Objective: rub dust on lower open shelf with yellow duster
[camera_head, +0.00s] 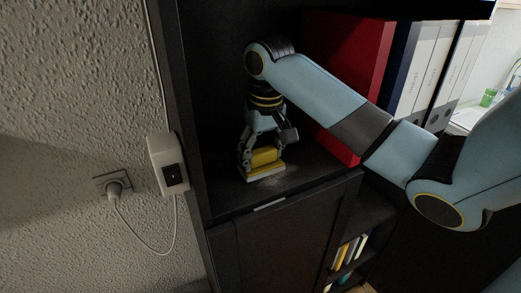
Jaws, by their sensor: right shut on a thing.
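My right gripper (262,152) points down inside the open shelf and is shut on the yellow duster (266,157). The duster is a yellow block with a pale base, and the base appears to rest on the dark shelf board (225,200). A pale patch of dust (285,182) shows on the board just right of the duster. Part of the duster is hidden by the gripper fingers. My left gripper is not in view.
A red binder (345,50) and several white and dark binders (425,65) stand to the right, partly behind my right arm. The dark cabinet side is close on the left. A white box (168,163) and a plugged socket (113,186) are on the wall. A closed door (275,245) is below.

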